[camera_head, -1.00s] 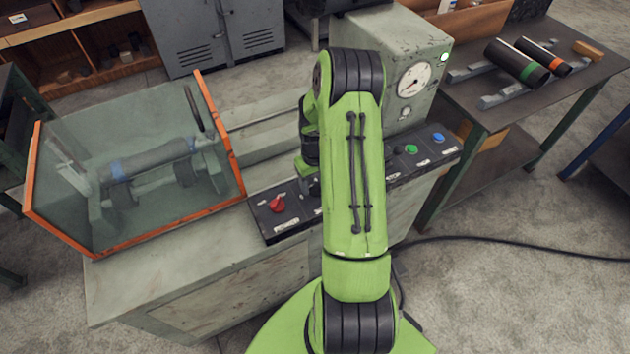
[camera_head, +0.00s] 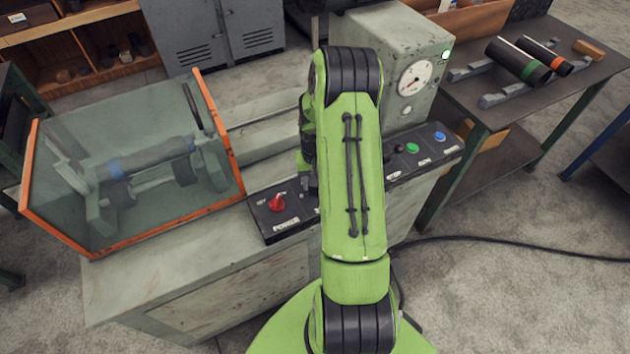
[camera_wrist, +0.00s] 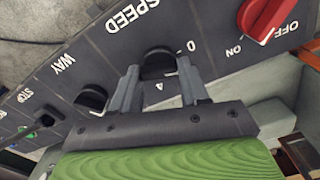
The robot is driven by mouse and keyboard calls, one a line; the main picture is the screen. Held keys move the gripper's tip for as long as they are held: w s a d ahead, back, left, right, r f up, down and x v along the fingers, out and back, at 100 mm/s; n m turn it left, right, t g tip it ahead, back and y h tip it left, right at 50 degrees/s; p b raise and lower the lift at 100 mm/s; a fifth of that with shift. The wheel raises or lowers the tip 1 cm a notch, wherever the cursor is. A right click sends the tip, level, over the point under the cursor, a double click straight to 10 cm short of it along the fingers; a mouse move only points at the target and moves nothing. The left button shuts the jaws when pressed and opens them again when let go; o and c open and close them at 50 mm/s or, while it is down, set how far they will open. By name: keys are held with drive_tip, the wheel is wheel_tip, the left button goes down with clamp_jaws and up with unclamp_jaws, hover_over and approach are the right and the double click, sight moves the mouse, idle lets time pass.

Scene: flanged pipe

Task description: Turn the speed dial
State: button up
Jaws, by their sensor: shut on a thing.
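The speed dial (camera_wrist: 157,64) is a black knob on the dark control panel, under the SPEED lettering in the wrist view. A 0 mark is printed beside it. My gripper (camera_wrist: 159,76) has one finger on each side of the dial and is shut on it. In the head view my arm covers the dial and most of the gripper; only a small part of the gripper shows at the arm's left edge, above the panel (camera_head: 262,229).
A red power switch (camera_wrist: 268,16) sits beside the dial, and the black WAY knob (camera_wrist: 92,98) is on the other side. Green (camera_head: 412,148) and blue (camera_head: 439,136) buttons lie farther right. An orange-framed guard (camera_head: 235,165) stands left.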

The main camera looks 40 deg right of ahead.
drive_tip(key=m+b, duration=0.1)
drive_tip(key=m, duration=0.4)
drive_tip(key=shift+m, duration=0.3)
drive_tip(key=m+b, duration=0.1)
drive_tip(key=m, duration=0.3)
drive_tip(key=m+b, duration=0.1)
drive_tip(key=m, duration=0.4)
drive_tip(key=shift+m, duration=0.4)
drive_tip(key=shift+m+b, duration=0.35)
drive_tip(key=shift+m, duration=1.95)
drive_tip(key=o, duration=1.1)
drive_tip(key=shift+c, duration=0.2)
drive_tip(key=shift+r, duration=0.1)
